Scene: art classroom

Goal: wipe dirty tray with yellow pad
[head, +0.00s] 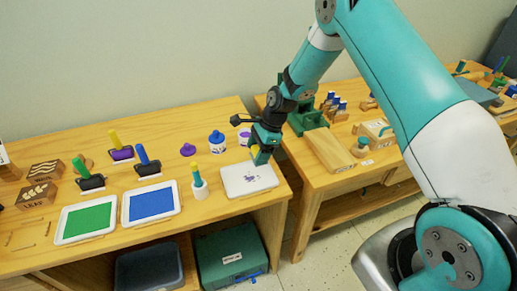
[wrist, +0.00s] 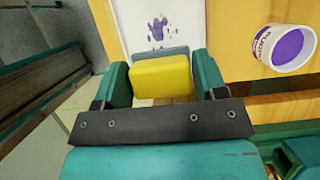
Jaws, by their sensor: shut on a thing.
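The dirty tray (head: 248,181) is a white tray with purple smears, lying near the right end of the left table. It also shows in the wrist view (wrist: 187,14), with the smears beyond the pad. The yellow pad (wrist: 161,78) is between the fingers of my gripper (wrist: 165,85), with a grey-blue edge on its far side. In the head view my gripper (head: 262,152) is at the tray's far right edge, and a bit of yellow shows at it. I cannot tell whether the pad touches the tray.
A cup of purple paint (wrist: 286,47) stands beside the tray. A white pot with a yellow-tipped brush (head: 199,188) is just left of the tray. Green (head: 88,219) and blue (head: 151,203) trays lie further left. A gap separates this table from the right table (head: 335,172).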

